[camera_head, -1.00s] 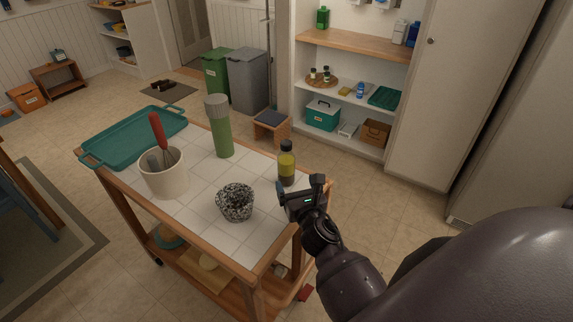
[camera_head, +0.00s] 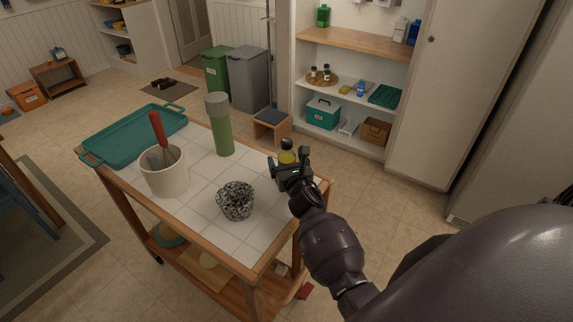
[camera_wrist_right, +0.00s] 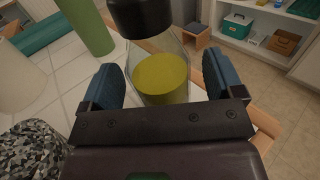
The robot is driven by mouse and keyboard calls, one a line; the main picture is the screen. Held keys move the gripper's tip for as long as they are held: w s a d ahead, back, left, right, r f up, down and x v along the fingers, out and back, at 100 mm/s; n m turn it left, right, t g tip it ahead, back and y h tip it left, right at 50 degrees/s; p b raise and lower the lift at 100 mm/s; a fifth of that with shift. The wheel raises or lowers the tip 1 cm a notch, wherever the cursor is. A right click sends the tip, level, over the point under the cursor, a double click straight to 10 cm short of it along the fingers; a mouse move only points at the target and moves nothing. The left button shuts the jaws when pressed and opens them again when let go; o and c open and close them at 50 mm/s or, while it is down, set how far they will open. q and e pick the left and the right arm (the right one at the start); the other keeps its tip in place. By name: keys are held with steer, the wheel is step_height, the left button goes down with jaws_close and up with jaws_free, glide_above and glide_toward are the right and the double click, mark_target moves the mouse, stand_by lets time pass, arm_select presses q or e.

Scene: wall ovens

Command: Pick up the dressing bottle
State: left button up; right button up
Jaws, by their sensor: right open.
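The dressing bottle (camera_head: 287,157) has a black cap and yellow-green contents. It stands near the right edge of the tiled cart top, its lower part hidden behind my right gripper (camera_head: 290,170). In the right wrist view the bottle (camera_wrist_right: 160,75) stands between the two blue finger pads of my right gripper (camera_wrist_right: 158,88). The fingers are open, one on each side, with a small gap visible at the left pad. My left gripper is not in view.
On the cart top (camera_head: 205,175) are a speckled pot (camera_head: 235,201), a cream crock (camera_head: 164,174) with a red-handled whisk, a green cylinder with grey top (camera_head: 219,125) and a teal tray (camera_head: 135,137). The speckled pot is close to my gripper's left.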

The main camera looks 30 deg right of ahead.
steer(key=shift+w+d, duration=0.1)
steer(key=shift+w, duration=0.05)
steer(key=c, duration=0.9)
steer(key=shift+c, duration=1.3)
